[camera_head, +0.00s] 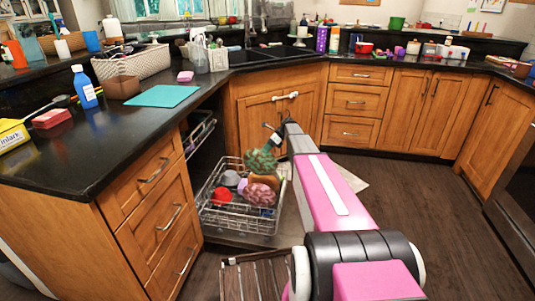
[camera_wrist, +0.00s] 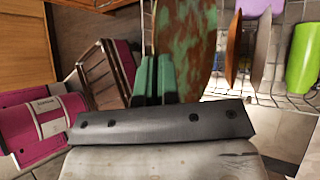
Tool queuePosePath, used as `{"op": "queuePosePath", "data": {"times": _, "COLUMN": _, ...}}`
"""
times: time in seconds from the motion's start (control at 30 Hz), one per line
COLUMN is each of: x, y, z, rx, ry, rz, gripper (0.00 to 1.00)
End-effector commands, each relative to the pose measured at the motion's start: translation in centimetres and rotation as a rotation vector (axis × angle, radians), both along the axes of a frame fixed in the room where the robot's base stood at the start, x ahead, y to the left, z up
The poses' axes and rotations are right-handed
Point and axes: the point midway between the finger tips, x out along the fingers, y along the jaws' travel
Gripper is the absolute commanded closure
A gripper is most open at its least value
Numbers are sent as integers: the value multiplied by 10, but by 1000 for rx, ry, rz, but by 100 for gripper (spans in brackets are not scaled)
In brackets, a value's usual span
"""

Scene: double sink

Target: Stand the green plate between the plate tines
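The green plate (camera_head: 261,161), mottled green and brown, is upright over the lower dishwasher rack in the head view. In the wrist view the plate (camera_wrist: 192,45) rises from between the green fingers of my gripper (camera_wrist: 156,80), which is shut on its edge. My gripper (camera_head: 275,140) also shows at the top of the plate in the head view. The rack (camera_head: 238,226) is pulled out. In the wrist view, plate tines (camera_wrist: 285,100) lie right of the held plate, with brown plates (camera_wrist: 235,48) standing there. Whether the held plate touches the rack is hidden.
A red bowl (camera_head: 222,196) and a pinkish dish (camera_head: 262,194) are in the rack. A lime green item (camera_wrist: 302,58) and a purple one (camera_wrist: 256,8) show in the wrist view. Drawers (camera_head: 165,215) stand left of the rack; open floor (camera_head: 410,190) lies right.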

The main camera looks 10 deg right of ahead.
Motion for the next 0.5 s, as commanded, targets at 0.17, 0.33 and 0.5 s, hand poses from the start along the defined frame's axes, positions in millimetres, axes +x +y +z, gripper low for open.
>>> {"op": "queuePosePath", "data": {"times": 0.17, "x": 2, "y": -5, "z": -20, "rx": 28, "ry": 66, "rz": 27, "gripper": 100}}
{"op": "queuePosePath", "data": {"times": 0.33, "x": 1, "y": -6, "z": -27, "rx": 33, "ry": 78, "rz": 32, "gripper": 100}}
{"op": "queuePosePath", "data": {"times": 0.5, "x": 1, "y": -6, "z": -37, "rx": 32, "ry": 77, "rz": 31, "gripper": 100}}
